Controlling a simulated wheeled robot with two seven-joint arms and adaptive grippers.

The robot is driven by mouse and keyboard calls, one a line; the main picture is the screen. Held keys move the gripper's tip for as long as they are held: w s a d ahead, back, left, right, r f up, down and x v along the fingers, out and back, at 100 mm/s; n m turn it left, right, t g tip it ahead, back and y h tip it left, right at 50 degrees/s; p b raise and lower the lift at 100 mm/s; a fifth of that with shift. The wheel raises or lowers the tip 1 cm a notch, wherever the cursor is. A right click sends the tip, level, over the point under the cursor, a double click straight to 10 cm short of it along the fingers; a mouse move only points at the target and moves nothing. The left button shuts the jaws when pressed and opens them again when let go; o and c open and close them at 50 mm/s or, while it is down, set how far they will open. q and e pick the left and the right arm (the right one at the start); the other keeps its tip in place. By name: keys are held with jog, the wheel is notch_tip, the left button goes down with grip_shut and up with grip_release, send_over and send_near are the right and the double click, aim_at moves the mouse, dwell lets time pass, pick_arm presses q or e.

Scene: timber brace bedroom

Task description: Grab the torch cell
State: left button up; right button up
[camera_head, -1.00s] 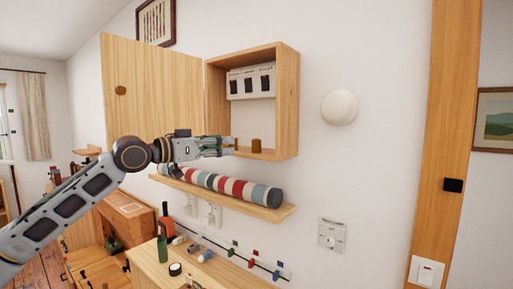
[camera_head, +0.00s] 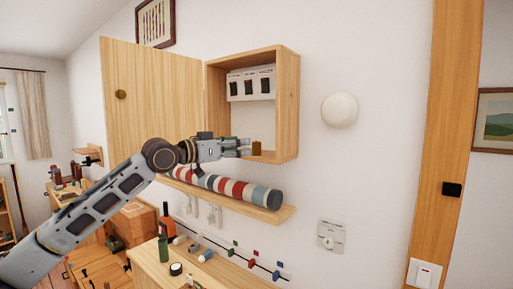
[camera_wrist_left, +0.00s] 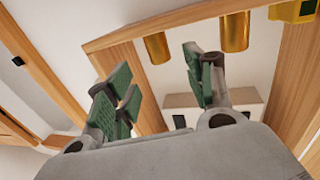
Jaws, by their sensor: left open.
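A brass-coloured cylinder (camera_head: 256,149), which may be the torch cell, stands on the floor of the open wall cabinet (camera_head: 289,105). The left wrist view, which looks upside down, shows two such cylinders, one nearer the middle (camera_wrist_left: 156,47) and one to the right (camera_wrist_left: 235,30). I cannot tell which is the torch cell. My left gripper (camera_head: 246,147) is at the cabinet's front opening, just left of the cylinder visible in the head view. Its green-padded fingers (camera_wrist_left: 156,88) are apart with nothing held between them. My right gripper is out of view.
White switch boxes (camera_head: 250,84) are on the cabinet's back wall. Its door (camera_head: 150,80) stands open to the left. A shelf below holds a striped roll (camera_head: 230,188). A yellow thing (camera_wrist_left: 293,10) is cut off at the wrist view's corner.

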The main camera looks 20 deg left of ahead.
aim_at(253, 143)
pick_arm(q)
jog(key=shift+w+d+r, duration=0.1)
jog(key=shift+w+d, duration=0.2)
jog(key=shift+w, duration=0.15)
jog(key=shift+w+d, duration=0.35)
jog(key=shift+w, duration=0.15)
jog(key=shift+w+d, duration=0.1)
jog(key=shift+w, duration=0.1)
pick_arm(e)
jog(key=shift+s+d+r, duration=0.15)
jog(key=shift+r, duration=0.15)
pick_arm(q)
jog(key=shift+w+d+p, duration=0.1)
jog(key=shift+w+p, duration=0.05)
jog(key=shift+p, duration=0.2)
jog(key=shift+p+x, duration=0.75)
jog(key=shift+x, duration=1.2)
jog(key=shift+w+d, duration=0.2)
jog(key=shift+w, duration=0.15)
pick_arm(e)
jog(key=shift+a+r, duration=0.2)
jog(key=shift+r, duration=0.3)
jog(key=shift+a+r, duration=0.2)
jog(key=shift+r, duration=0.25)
